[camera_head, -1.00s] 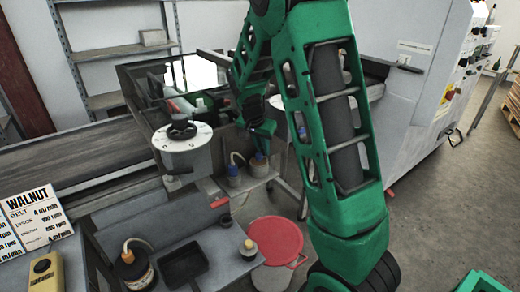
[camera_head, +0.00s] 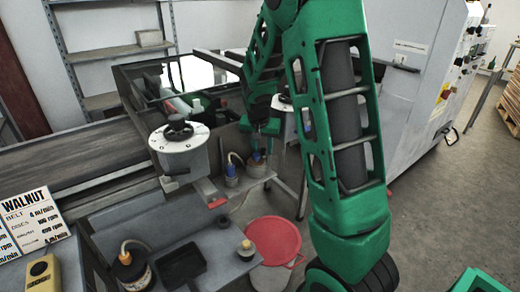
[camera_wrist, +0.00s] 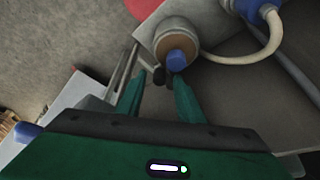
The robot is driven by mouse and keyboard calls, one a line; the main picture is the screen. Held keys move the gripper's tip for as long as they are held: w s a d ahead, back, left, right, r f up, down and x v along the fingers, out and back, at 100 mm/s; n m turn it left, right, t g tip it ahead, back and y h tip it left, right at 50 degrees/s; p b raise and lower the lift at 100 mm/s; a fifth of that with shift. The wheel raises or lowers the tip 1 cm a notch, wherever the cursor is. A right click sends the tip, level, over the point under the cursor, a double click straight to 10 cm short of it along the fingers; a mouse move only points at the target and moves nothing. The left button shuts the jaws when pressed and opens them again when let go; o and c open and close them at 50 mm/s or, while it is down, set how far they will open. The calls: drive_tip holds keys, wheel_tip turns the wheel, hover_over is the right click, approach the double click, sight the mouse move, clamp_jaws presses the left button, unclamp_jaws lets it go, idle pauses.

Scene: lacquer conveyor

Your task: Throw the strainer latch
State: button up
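My gripper (camera_wrist: 156,82) is open, its two green fingers apart with a dark gap between them. In the head view my gripper (camera_head: 258,150) points down, close to the blue-capped fittings. In the wrist view a tan round fitting with a blue cap (camera_wrist: 178,58) lies just beyond the fingertips, and small dark knobs (camera_wrist: 158,76) show between the tips. Contact cannot be told. I cannot tell for sure which part is the strainer latch. A red tab (camera_head: 210,194) sits below the white-topped drum (camera_head: 182,150).
A second blue fitting (camera_wrist: 250,8) with a pale hose (camera_wrist: 270,40) is at the upper right of the wrist view. A red bucket lid (camera_head: 273,238), a black tray (camera_head: 181,265) and a bench with jars stand below. Open floor lies to the right.

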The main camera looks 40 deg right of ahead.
drive_tip(key=shift+r, duration=0.1)
drive_tip(key=v, duration=1)
drive_tip(key=shift+r, duration=0.2)
drive_tip(key=shift+a, duration=0.15)
drive_tip(key=w+d+f+m, duration=0.1)
drive_tip(key=f, duration=0.2)
drive_tip(key=f+m+g, duration=0.1)
drive_tip(key=f+m, duration=0.1)
drive_tip(key=f, duration=0.1)
drive_tip(key=w+d+f+m+h, duration=0.1)
drive_tip(key=f+m, duration=0.1)
drive_tip(key=f, duration=0.2)
drive_tip(key=shift+w+d+g, duration=0.35)
drive_tip(key=shift+w+g, duration=0.05)
clamp_jaws()
